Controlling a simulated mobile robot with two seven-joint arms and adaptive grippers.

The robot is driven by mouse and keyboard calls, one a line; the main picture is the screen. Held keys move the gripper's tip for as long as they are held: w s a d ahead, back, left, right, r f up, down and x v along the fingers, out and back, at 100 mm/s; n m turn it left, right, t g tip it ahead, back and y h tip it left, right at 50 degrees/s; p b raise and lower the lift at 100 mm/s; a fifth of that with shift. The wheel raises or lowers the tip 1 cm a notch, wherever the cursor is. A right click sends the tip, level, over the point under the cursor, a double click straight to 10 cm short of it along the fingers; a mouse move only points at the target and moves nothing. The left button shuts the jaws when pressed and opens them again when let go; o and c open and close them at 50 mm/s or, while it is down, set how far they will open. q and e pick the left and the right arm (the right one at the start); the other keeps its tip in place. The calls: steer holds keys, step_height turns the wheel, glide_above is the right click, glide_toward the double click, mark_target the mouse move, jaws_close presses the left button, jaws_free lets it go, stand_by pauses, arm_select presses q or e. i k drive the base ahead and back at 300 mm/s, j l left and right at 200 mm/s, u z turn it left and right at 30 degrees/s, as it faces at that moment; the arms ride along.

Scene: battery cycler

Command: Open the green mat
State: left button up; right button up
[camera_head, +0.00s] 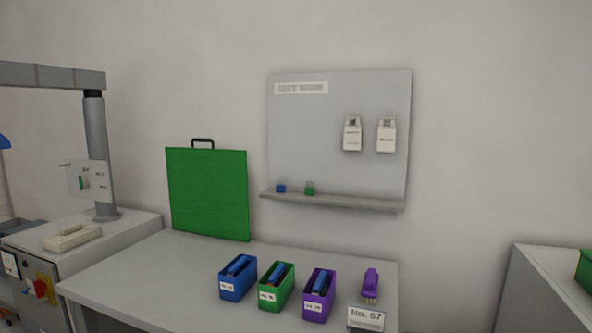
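The green mat (208,194) stands upright as a flat green panel at the back left of the grey table, close to the wall. A black handle (203,142) sticks up from its top edge. Neither of my grippers shows in the head view, and nothing is seen touching the mat.
On the table (150,275) stand a blue bin (237,291), a green bin (270,299) and a purple bin (312,308), with a purple connector (370,285) beside them. A grey board (335,125) with a shelf hangs behind. The tabletop before the mat is clear.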

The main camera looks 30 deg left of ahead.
mark_target(208, 187)
steer(key=u, duration=1.6)
steer(key=j+z, duration=0.1)
steer(key=z, duration=0.15)
steer(key=j+z, duration=0.15)
steer(key=z, duration=0.15)
steer(key=j+z, duration=0.45)
steer(key=j, duration=0.5)
steer(key=k+j, duration=0.1)
steer(key=j, duration=0.25)
steer(key=j+z, duration=0.1)
steer(key=j, duration=0.25)
steer(key=k+j, duration=0.15)
steer(key=j, duration=0.15)
